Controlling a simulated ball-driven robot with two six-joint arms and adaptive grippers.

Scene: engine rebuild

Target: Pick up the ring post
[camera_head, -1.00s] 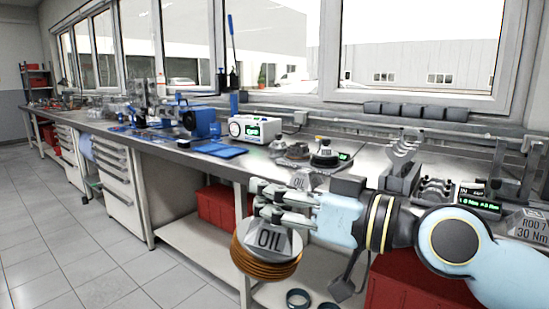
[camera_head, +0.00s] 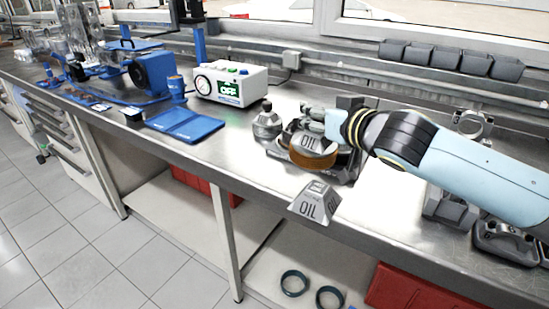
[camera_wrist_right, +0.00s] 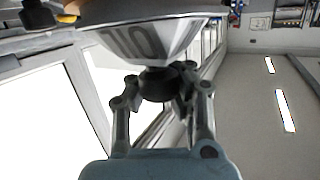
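The piece I take for the ring post (camera_head: 312,143) is a grey tapered block marked OIL with a brown ring band beneath. My right gripper (camera_head: 308,123) is at its top, over the bench near the front edge. In the right wrist view the gripper (camera_wrist_right: 160,92) has its fingers on both sides of the dark knob (camera_wrist_right: 158,83) on top of this piece, shut on it. Whether its underside touches the bench or the dark holder (camera_head: 347,166) is hidden. My left gripper is not in view.
A grey OIL sign (camera_head: 315,203) stands at the bench's front edge. A grey knobbed pot (camera_head: 267,124) is just left of the held piece. A white device (camera_head: 230,84) and a blue mat (camera_head: 185,125) lie farther left. Grey fixtures (camera_head: 450,208) stand right, under my arm.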

